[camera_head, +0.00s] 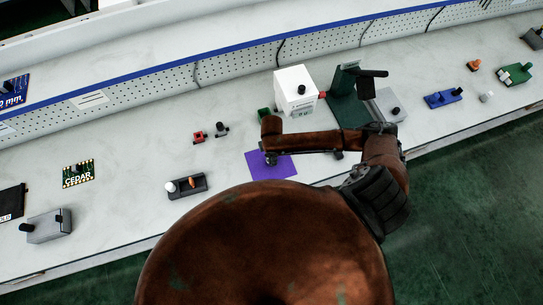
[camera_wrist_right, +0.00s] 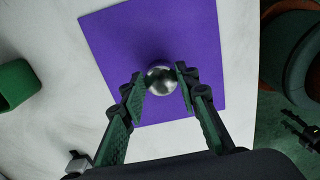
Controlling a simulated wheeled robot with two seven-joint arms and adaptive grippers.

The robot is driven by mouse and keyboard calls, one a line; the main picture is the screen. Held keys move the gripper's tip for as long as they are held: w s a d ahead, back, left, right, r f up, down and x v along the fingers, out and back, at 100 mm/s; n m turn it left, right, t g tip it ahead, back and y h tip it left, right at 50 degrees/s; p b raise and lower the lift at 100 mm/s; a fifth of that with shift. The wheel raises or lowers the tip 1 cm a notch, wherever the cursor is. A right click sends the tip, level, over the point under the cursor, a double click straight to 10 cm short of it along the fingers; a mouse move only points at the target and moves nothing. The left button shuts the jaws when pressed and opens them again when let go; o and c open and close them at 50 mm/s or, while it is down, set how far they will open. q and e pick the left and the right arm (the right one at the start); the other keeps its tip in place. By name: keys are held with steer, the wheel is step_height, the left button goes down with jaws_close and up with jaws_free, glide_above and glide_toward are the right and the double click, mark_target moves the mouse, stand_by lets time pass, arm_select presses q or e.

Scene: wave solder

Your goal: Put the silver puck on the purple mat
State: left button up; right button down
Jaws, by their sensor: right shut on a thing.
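The purple mat (camera_head: 272,171) lies flat on the white bench, and it fills much of the right wrist view (camera_wrist_right: 120,45). The silver puck (camera_wrist_right: 161,80) looks round and shiny, and sits between the fingertips of my right gripper (camera_wrist_right: 160,77), which is shut on it. The puck is over the mat's near part in the wrist view; I cannot tell whether it touches the mat. In the head view my right gripper (camera_head: 270,153) points down over the mat and mostly hides the puck. My left gripper is not in view.
A white box (camera_head: 296,92) and a green stand (camera_head: 347,100) are behind the mat. A dark tray with pegs (camera_head: 187,188) is left of it. Small red and dark pieces (camera_head: 199,137) lie behind left. The bench's front edge is close to the mat.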

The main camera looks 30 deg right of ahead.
steer(key=shift+f, duration=0.55)
stand_by(0.6)
steer(key=c, duration=1.4)
jaws_free()
step_height(320, 180, up, 12)
